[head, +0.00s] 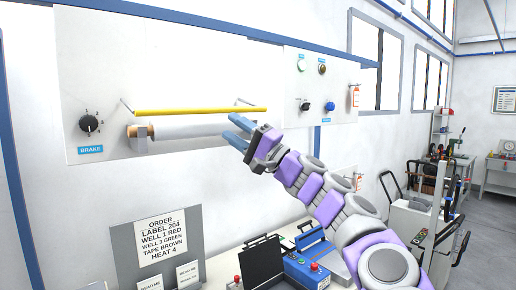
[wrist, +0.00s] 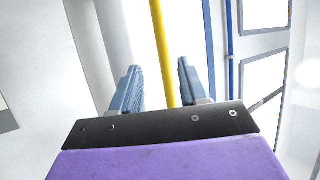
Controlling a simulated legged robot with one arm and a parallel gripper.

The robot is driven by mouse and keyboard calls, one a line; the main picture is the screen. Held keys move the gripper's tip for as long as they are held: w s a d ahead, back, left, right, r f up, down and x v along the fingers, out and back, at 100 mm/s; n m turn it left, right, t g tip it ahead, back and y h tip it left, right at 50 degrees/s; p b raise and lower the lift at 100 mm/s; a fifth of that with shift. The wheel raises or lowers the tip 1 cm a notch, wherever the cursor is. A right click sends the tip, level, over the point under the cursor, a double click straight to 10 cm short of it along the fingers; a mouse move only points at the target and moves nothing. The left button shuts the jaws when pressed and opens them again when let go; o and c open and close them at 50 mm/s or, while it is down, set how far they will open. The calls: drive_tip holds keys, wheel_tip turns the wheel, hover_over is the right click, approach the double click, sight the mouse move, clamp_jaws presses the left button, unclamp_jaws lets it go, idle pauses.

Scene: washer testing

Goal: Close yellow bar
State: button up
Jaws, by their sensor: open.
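The yellow bar (head: 190,111) runs level across the white wall panel, held out by a small bracket near each end. Below it is a white roll (head: 195,130) with a brown end at the left. My gripper (head: 234,128) is open and empty near the right end of the bar and roll. In the wrist view the yellow bar (wrist: 160,40) runs up the picture, lined up between the two blue fingers of my gripper (wrist: 157,65). Neither finger clearly touches it, and its depth relative to the fingertips is hard to tell.
A black BRAKE knob (head: 89,123) sits left on the panel. A second panel (head: 316,85) with knobs and lamps is to the right. Below are an order sign (head: 161,235) and a blue device (head: 306,270) on a bench. Wall space above the bar is clear.

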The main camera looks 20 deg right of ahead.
drive_tip(key=v, duration=0.6)
drive_tip(key=shift+s+d+f, duration=0.2)
drive_tip(key=shift+s+d, duration=0.05)
